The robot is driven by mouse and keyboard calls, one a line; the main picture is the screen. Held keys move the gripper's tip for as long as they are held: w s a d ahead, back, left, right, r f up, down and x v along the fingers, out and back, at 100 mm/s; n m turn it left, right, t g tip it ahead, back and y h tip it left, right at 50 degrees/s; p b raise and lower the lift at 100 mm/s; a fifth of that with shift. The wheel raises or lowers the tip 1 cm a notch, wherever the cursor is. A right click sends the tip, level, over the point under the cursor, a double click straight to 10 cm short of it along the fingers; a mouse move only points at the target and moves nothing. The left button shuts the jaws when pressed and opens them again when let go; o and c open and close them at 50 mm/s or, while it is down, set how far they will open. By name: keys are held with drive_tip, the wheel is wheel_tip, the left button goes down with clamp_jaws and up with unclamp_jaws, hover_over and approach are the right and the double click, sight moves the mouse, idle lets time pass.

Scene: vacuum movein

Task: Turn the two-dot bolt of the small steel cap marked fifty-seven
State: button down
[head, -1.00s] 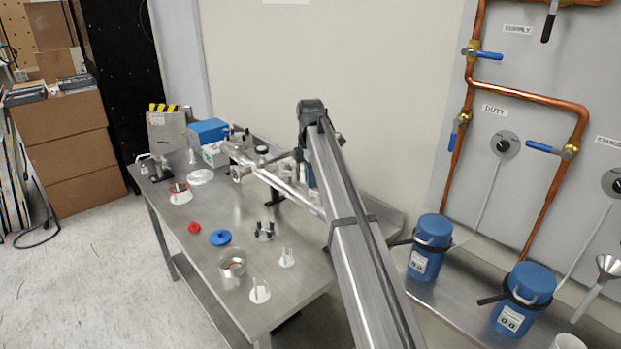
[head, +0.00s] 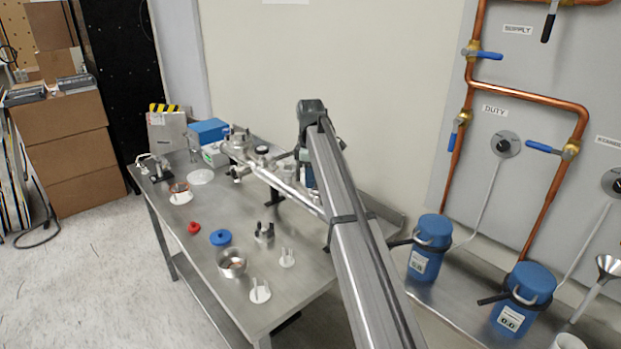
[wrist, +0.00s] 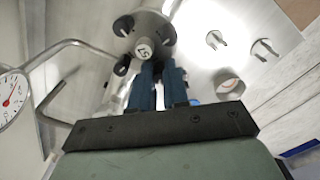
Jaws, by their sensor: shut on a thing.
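The small steel cap (wrist: 143,48) marked 57 shows at the top of the wrist view, its number upside down. Dark bolts or clamps stand around its rim, one at the left (wrist: 123,26) and one at the lower left (wrist: 122,66). My gripper (wrist: 156,66) has its two blue fingers close together at the cap's near rim, shut on what appears to be a bolt there. The fingers hide most of it, and I cannot make out dots. In the head view my own arm hides the fingertips.
Steel vacuum pipework (head: 262,172) stands on the steel table (head: 205,280). A blue disc (head: 221,237), a red knob (head: 194,227), a steel cup (head: 232,263) and white pronged holders (head: 260,291) lie nearer. In the wrist view, a gauge (wrist: 12,97) and bent rods (wrist: 62,92) are at left.

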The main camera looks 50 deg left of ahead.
drive_tip(key=shift+m, duration=0.5)
drive_tip(key=c, duration=1.1)
unclamp_jaws()
wheel_tip(320, 180, up, 14)
